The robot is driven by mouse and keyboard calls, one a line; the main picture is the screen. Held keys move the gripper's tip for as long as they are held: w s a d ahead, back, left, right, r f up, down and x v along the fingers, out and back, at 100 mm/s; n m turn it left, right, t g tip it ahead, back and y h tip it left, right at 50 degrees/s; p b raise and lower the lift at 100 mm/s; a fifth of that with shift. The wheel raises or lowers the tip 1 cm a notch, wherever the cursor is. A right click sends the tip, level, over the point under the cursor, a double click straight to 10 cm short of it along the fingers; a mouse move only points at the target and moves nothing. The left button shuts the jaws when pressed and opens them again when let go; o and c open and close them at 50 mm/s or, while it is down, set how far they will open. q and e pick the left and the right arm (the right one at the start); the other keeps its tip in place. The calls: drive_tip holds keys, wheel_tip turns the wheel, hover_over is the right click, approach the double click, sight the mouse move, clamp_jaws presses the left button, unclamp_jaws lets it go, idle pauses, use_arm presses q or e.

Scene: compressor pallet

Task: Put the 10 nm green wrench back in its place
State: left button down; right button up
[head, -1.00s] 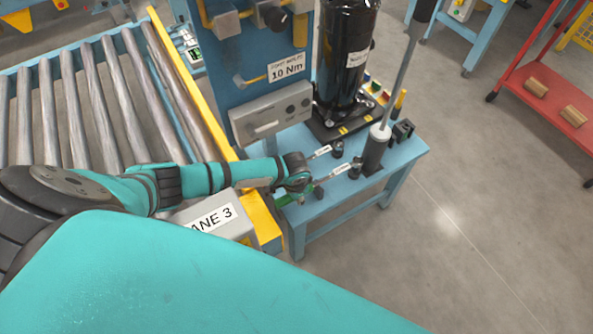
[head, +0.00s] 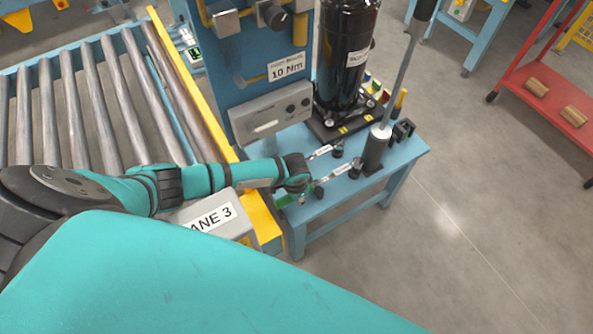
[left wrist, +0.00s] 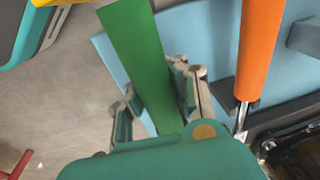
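The wrench with the green handle (head: 284,200) is at the near left corner of the blue table in the head view; its labelled shaft (head: 335,172) points right, toward a dark socket. The green handle (left wrist: 137,45) fills the gap between my left gripper's fingers (left wrist: 160,88) in the left wrist view. The fingers appear to press on both sides of it. My left gripper also shows in the head view (head: 298,183), at the table's left edge, partly hiding the wrench. An orange-handled wrench (left wrist: 259,50) lies beside it, apart from the gripper. My right gripper is out of view.
The blue table (head: 345,196) also carries a black cylinder (head: 345,55) and an upright tool on a stand (head: 376,148). A panel labelled 10 Nm (head: 262,45) stands behind my left arm. A roller conveyor (head: 90,100) is at left. A red cart (head: 550,95) stands far right.

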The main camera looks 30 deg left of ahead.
use_arm(q)
drive_tip(key=shift+s+d+f+b, duration=0.15)
drive_tip(key=shift+f+b, duration=0.55)
drive_tip(key=shift+f, duration=0.6)
drive_tip(key=c, duration=2)
unclamp_jaws()
drive_tip(key=o, duration=0.8)
drive_tip(key=shift+c, duration=0.2)
drive_tip(key=shift+s+f, duration=0.1)
drive_tip(key=r, duration=0.8)
drive_tip(key=shift+s+a+r, duration=0.1)
drive_tip(key=shift+s+a, duration=0.1)
drive_tip(key=shift+a, duration=0.05)
drive_tip(key=shift+a+r, duration=0.2)
drive_tip(key=shift+r, duration=0.35)
drive_tip(key=shift+w+r+p, duration=0.1)
drive_tip(key=shift+p, duration=0.3)
